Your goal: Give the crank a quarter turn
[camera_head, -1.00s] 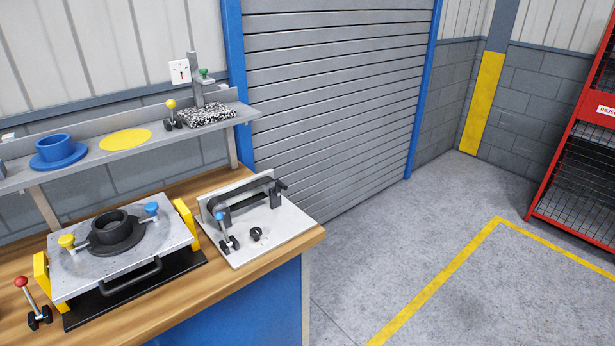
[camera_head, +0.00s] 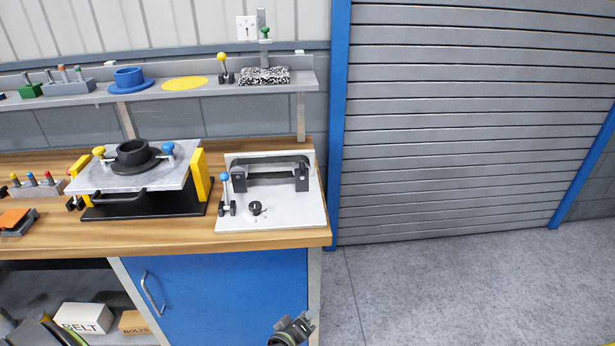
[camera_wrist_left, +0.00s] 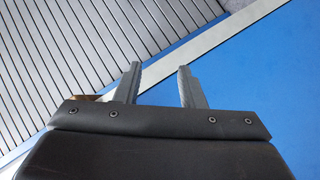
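A white plate (camera_head: 285,213) on the bench carries a black belt drive (camera_head: 270,172) with dark end brackets, a blue-balled lever (camera_head: 225,188) and a small black knob (camera_head: 256,208). I cannot tell for certain which part is the crank; a dark bracket with a small projecting part (camera_head: 301,175) sits at the belt's right end.
A grey fixture (camera_head: 110,180) with yellow end blocks stands left of the plate. A shelf (camera_head: 210,92) holds a blue flanged ring (camera_head: 129,80) and several levers. The bench's front edge (camera_head: 280,238) lies above my gripper. The floor (camera_head: 450,285) at right is clear.

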